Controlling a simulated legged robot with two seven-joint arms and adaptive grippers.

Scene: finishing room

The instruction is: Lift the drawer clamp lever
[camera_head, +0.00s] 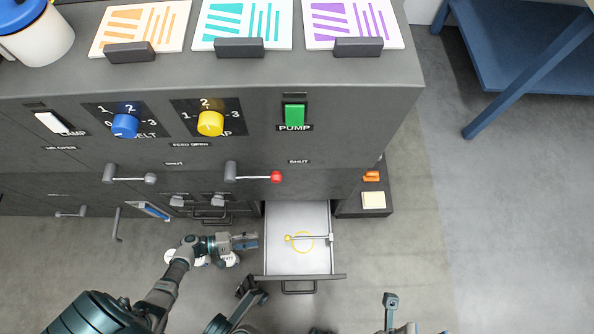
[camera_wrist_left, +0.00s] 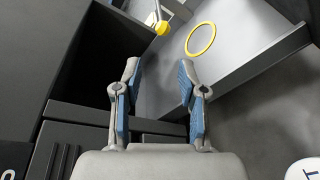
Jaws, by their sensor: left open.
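The drawer (camera_head: 280,262) is pulled open below the dark cabinet, with a pale interior. In it lies the clamp lever (camera_head: 310,238), a thin grey rod. Its yellow knob (camera_head: 287,238) points left, and a yellow ring (camera_head: 302,252) is marked on the drawer floor. In the left wrist view, the knob (camera_wrist_left: 162,28) is ahead of the fingers and the ring (camera_wrist_left: 201,38) is to its right. My left gripper (camera_head: 257,241) is at the drawer's left edge, open and empty, apart from the knob. Its fingers (camera_wrist_left: 158,72) are spread. I cannot make out my right gripper.
The drawer front (camera_head: 315,277) has a dark handle. A red-tipped lever (camera_head: 275,177), a blue knob (camera_head: 125,125), a yellow knob (camera_head: 210,123) and a green pump switch (camera_head: 294,113) are on the cabinet.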

